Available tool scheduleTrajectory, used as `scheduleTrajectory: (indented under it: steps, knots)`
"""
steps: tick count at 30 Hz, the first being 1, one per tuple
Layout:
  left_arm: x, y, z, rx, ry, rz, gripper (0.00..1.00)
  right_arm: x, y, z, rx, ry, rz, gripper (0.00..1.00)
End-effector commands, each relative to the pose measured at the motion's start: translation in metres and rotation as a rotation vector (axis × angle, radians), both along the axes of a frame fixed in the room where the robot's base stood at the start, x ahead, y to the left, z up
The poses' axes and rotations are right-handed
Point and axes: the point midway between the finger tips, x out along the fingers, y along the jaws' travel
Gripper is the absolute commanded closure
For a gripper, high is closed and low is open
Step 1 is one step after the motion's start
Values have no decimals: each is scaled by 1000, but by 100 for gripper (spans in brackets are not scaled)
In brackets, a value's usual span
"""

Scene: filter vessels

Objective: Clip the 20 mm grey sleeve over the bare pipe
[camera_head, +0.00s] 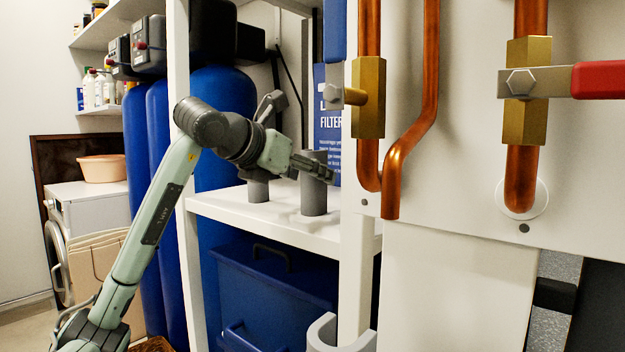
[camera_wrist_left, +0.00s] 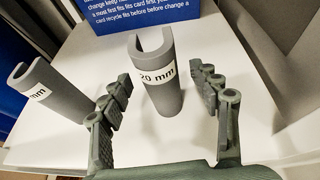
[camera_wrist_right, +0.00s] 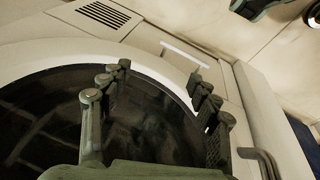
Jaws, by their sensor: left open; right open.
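The grey 20 mm sleeve (camera_wrist_left: 158,85) stands upright on a white shelf in the left wrist view, its label facing me and its slot at the top. It appears to be the nearer grey sleeve (camera_head: 314,195) in the head view. My left gripper (camera_head: 325,170) is open; its fingers (camera_wrist_left: 165,92) show on either side of the sleeve, with gaps. In the head view the gripper covers part of the sleeve's upper end. Copper pipes (camera_head: 430,60) run down the white panel; I cannot tell which is the bare one. My right gripper (camera_wrist_right: 160,85) is open and empty.
A second grey sleeve (camera_wrist_left: 42,90) stands left of the 20 mm one on the shelf (camera_head: 340,236). A blue sign (camera_head: 328,110) stands behind. A U-shaped grey piece (camera_head: 338,335) shows at the bottom.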

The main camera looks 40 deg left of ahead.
Motion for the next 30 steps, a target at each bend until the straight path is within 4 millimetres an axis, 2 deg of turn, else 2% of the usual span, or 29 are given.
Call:
scheduleTrajectory:
  steps: [4, 12, 23, 30]
  knots:
    - [15, 0, -6, -1, 1, -2, 38, 0, 1, -5, 4, 2, 0, 38]
    - [17, 0, -7, 1, -1, 0, 39, 0, 1, -7, 5, 2, 0, 38]
    - [17, 0, -7, 1, -1, -1, 83, 1, 1, -6, 4, 0, 0, 38]
    - [17, 0, -6, 1, -2, 0, 83, 1, 1, -6, 4, 0, 0, 38]
